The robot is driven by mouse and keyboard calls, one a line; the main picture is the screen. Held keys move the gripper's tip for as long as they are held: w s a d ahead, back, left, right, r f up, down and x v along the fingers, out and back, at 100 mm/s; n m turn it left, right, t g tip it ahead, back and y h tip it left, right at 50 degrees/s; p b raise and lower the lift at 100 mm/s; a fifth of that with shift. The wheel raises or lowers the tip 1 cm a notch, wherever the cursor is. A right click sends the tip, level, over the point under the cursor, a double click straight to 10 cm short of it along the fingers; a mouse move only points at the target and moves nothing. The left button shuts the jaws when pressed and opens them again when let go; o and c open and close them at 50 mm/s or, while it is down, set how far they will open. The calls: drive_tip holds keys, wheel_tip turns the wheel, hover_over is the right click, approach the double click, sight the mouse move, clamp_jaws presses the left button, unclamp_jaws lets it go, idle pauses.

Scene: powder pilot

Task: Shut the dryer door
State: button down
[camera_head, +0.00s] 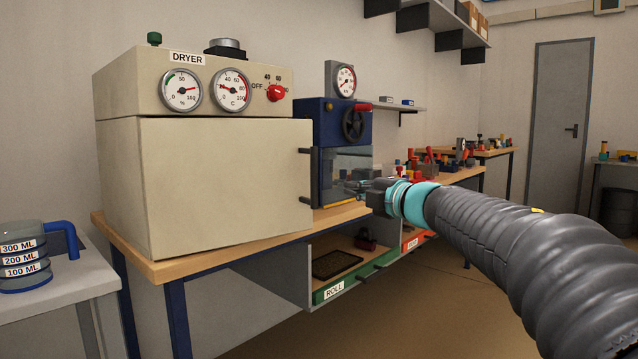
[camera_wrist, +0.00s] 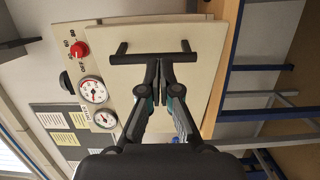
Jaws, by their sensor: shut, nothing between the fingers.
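The beige dryer (camera_head: 125,85) stands on a wooden bench at left in the head view. Its plain door (camera_head: 225,185) covers the lower front. The dark door handle (camera_head: 306,150) is at the door's right edge; in the wrist view the handle (camera_wrist: 185,58) is a bar on two posts. My gripper (camera_head: 357,188) is right of the door in the head view. In the wrist view my gripper (camera_wrist: 160,66) has its fingers together and empty, overlapping the middle of the bar; whether they touch it is unclear.
A blue machine (camera_head: 340,125) with a glass front and handwheel stands right of the dryer. An open drawer (camera_head: 340,288) labelled ROLL is below the bench (camera_head: 180,267). A jug (camera_head: 25,255) stands on a grey table at left.

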drive_tip(key=x, duration=1.3)
drive_tip(key=shift+w+a+p, duration=0.25)
drive_tip(key=shift+p, duration=0.05)
